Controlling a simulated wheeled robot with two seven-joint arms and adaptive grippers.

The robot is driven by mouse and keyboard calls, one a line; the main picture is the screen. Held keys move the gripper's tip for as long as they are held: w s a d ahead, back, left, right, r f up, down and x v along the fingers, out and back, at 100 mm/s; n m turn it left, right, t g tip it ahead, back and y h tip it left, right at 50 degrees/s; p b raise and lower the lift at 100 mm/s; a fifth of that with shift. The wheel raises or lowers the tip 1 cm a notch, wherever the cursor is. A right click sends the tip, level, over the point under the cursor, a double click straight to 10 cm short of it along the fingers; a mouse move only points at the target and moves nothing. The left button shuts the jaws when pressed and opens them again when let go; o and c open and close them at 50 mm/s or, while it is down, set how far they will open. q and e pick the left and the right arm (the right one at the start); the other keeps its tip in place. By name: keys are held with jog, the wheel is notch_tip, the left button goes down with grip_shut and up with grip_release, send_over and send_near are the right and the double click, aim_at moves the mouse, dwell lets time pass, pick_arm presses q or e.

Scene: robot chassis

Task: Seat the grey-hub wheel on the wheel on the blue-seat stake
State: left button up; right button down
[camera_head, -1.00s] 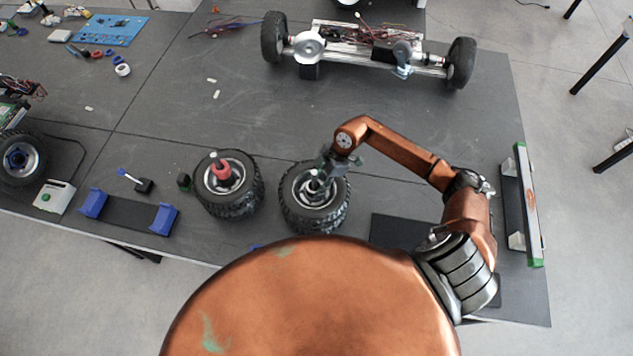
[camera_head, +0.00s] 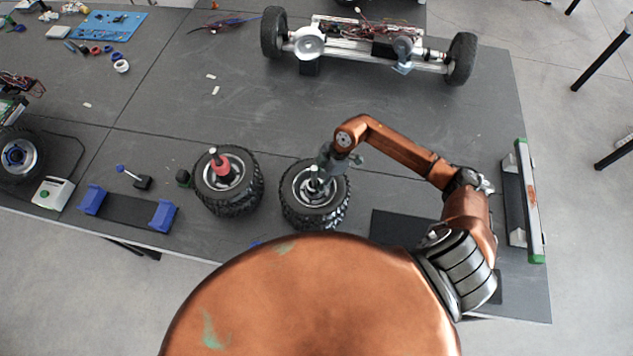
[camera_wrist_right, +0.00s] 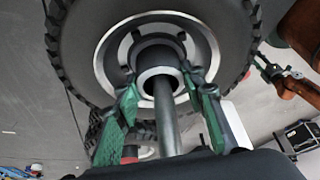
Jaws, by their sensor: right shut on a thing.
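The grey-hub wheel (camera_head: 332,208) is a black knobbly tyre with a silver rim, lying flat around an upright stake (camera_head: 314,172) just right of the middle of the head view. My right gripper (camera_head: 327,172) is down at its hub. In the right wrist view the green fingers (camera_wrist_right: 165,105) stand on both sides of the grey hub (camera_wrist_right: 157,58), shut on it, and the metal rod runs into its bore. The stake's seat and whatever lies under this tyre are hidden. My left gripper is not in view.
A second wheel with a red hub piece (camera_head: 221,168) sits on a stake close on the left. A blue-ended cradle (camera_head: 126,211) stands left of it. A chassis axle (camera_head: 370,44) with two wheels lies at the back. The table middle is clear.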

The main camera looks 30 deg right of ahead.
jog(key=shift+w+a+f, duration=0.1)
jog(key=shift+f, duration=0.2)
jog(key=shift+f, duration=0.35)
dwell(0.4)
jog(key=c, duration=1.2)
grip_release()
jog(key=shift+s+f, duration=0.15)
jog(key=shift+s, duration=0.1)
jog(key=v, duration=1.2)
jog(key=shift+w, duration=0.1)
